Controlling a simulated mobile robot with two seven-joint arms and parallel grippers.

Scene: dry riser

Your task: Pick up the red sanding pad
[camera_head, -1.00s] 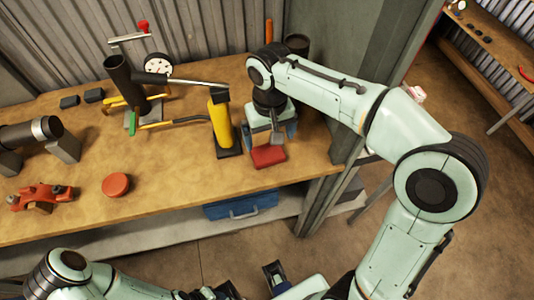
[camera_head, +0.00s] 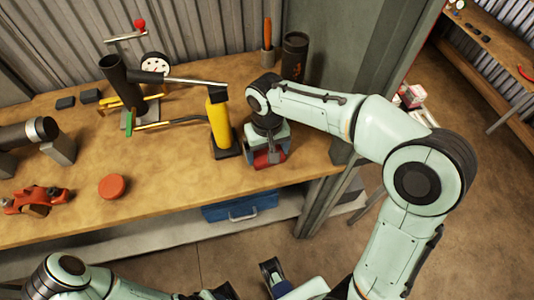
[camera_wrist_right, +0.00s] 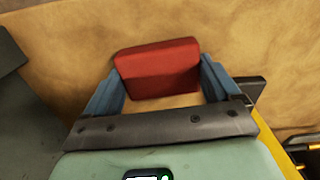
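The red sanding pad (camera_head: 270,158) lies on the workbench near its front right edge, partly covered by my right gripper in the head view. My right gripper (camera_head: 266,157) reaches down over it from above. In the right wrist view the pad (camera_wrist_right: 158,68) sits between the tips of the two blue fingers, which are apart. A narrow gap shows beside the pad, and I cannot tell whether either finger touches it. My left gripper is only partly visible at the bottom edge of the head view, and its opening is unclear.
A yellow tool on a dark base (camera_head: 220,128) stands just left of my right gripper. A dark cylinder (camera_head: 294,58) and an orange-handled tool (camera_head: 267,42) stand behind. A red disc (camera_head: 112,187) lies to the left. A metal post (camera_head: 335,200) is on the right.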

